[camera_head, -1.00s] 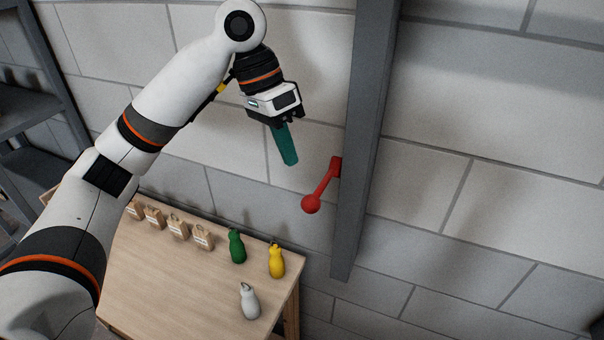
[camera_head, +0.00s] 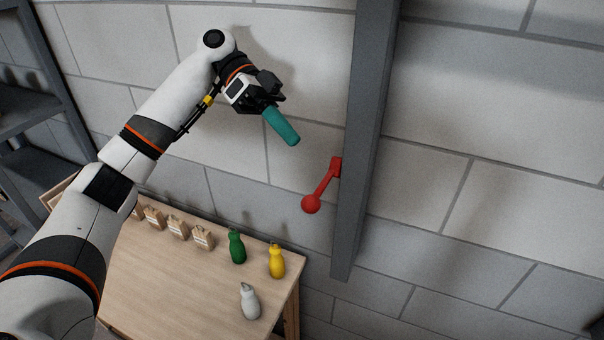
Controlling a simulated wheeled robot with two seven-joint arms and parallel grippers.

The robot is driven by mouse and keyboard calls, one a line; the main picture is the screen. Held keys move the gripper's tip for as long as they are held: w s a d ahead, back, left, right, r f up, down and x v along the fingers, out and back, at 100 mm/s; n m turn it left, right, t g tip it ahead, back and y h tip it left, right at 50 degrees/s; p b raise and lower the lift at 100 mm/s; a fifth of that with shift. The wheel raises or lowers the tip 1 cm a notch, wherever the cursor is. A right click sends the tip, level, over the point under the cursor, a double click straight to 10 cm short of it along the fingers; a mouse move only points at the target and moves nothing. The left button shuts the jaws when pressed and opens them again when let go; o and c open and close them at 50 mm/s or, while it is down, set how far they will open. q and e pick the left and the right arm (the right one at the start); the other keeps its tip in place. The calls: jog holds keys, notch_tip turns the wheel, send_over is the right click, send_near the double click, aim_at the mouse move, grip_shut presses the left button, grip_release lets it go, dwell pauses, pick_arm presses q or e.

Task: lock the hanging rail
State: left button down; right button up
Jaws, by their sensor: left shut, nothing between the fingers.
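A red lever with a round knob (camera_head: 311,203) is fixed by a red block to the left side of a grey upright beam (camera_head: 365,140). The lever slants down and to the left, its knob clear of the beam. My left gripper (camera_head: 284,128) is up and to the left of the lever, apart from it. It is shut and empty, and its teal end points down and to the right. My right gripper is not in view. I cannot make out a separate hanging rail.
Below is a wooden table (camera_head: 180,290) with a green bottle (camera_head: 237,247), a yellow bottle (camera_head: 277,261), a white bottle (camera_head: 249,301) and several small tagged wooden blocks (camera_head: 177,228). Dark shelving (camera_head: 35,120) stands at the left. A pale block wall is behind; the space right of the beam is clear.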

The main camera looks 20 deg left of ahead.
aim_at(324, 183)
pick_arm(q)
jog(key=s+d+f, duration=0.3)
jog(key=d+f, duration=0.1)
jog(key=f, duration=0.2)
jog(key=shift+d, duration=0.15)
jog(key=shift+s+f+m+t, duration=0.25)
jog(key=shift+f+m+t, duration=0.25)
jog(key=shift+f, duration=0.3)
jog(key=shift+s+f+m+t, duration=0.3)
jog(key=shift+f+t, duration=0.25)
jog(key=shift+f, duration=0.25)
jog(key=shift+s+f+m+t, duration=0.2)
jog(key=shift+f+m+t, duration=0.3)
jog(key=shift+f, duration=0.3)
